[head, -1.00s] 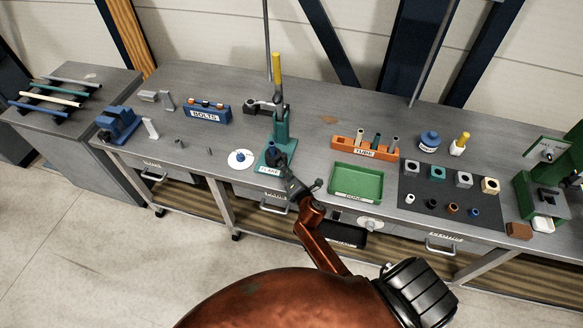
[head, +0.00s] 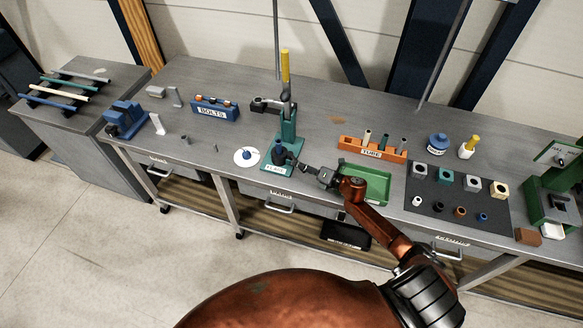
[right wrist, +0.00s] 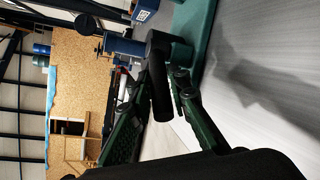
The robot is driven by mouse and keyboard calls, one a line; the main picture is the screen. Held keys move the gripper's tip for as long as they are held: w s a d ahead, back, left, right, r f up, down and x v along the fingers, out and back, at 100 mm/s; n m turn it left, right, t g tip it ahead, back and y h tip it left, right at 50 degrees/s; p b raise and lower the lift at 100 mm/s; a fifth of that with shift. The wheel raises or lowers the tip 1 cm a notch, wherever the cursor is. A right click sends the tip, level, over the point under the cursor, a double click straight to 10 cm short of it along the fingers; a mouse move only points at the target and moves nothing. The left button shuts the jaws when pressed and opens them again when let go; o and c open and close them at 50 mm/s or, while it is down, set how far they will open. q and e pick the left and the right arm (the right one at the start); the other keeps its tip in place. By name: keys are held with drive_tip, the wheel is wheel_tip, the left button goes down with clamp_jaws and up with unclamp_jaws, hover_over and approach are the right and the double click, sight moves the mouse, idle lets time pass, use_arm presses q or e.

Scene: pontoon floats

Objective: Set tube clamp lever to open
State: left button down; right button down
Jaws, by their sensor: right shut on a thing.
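A green stand (head: 287,128) with a FLARE label on its base stands near the bench's front edge. It carries a dark clamp head and an upright yellow-handled lever (head: 286,68). Low on the stand is a blue part (head: 279,147) with a black piece beside it. My right gripper (head: 291,158) is at this black piece. The right wrist view shows its fingers shut on a short black bar (right wrist: 160,50), which looks like the tube clamp lever. The bar's setting cannot be read. My left gripper is not in view.
A green tray (head: 376,200) lies right of the stand, behind my right forearm. An orange TUBE rack (head: 372,152) is behind it. A white disc (head: 246,162) lies left of the stand. A blue BOLTS holder (head: 215,109) is farther left.

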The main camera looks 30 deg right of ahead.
drive_tip(key=c, duration=1.8)
unclamp_jaws()
drive_tip(key=shift+s+d, duration=0.1)
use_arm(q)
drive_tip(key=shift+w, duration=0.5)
use_arm(e)
drive_tip(key=v, duration=1.1)
drive_tip(key=shift+s+d, duration=0.2)
drive_tip(key=shift+s, duration=0.1)
drive_tip(key=shift+c, duration=0.4)
